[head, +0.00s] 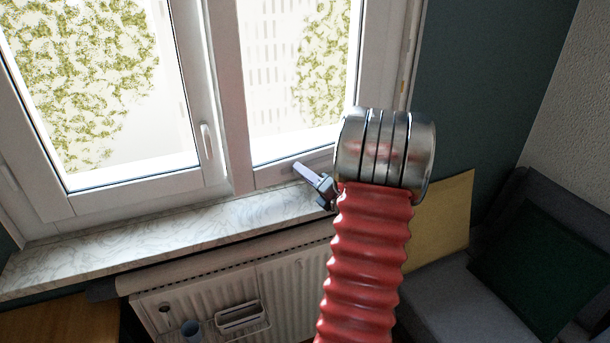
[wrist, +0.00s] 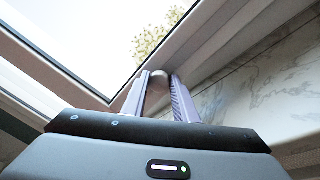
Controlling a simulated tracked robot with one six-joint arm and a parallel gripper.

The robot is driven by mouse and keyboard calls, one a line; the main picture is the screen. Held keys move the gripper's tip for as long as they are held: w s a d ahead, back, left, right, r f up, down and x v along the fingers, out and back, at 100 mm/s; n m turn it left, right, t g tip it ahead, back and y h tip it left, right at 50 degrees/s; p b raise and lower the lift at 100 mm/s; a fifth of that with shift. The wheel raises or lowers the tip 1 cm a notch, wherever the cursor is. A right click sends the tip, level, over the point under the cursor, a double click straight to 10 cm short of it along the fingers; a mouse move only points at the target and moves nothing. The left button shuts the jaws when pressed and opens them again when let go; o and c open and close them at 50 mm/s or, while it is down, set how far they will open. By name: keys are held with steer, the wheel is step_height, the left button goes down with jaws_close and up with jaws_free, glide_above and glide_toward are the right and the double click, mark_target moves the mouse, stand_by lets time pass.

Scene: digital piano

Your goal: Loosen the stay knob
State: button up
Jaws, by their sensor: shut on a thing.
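The stay knob (wrist: 159,78) shows in the wrist view as a small, round, greyish knob low on the window frame, just above the marble sill. My gripper (wrist: 160,74) has its two pale purple fingers on either side of the knob and is shut on it. The fingers hide part of the knob, and its thread and the stay cannot be made out. In the head view, my gripper (head: 303,171) reaches left to the lower frame of the right window; the knob cannot be made out there.
The marble sill (head: 180,238) looks bare, with a radiator (head: 290,295) below it. A yellow board (head: 447,225) and a grey sofa (head: 440,305) are at right. The left window handle (head: 207,141) points down.

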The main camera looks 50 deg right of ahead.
steer(key=shift+a+f, duration=0.2)
steer(key=shift+f, duration=0.1)
steer(key=o, duration=0.8)
steer(key=shift+w, duration=0.1)
steer(key=shift+o, duration=1.3)
steer(key=shift+d+r, duration=0.15)
steer(key=v, duration=1.4)
steer(key=shift+c, duration=0.2)
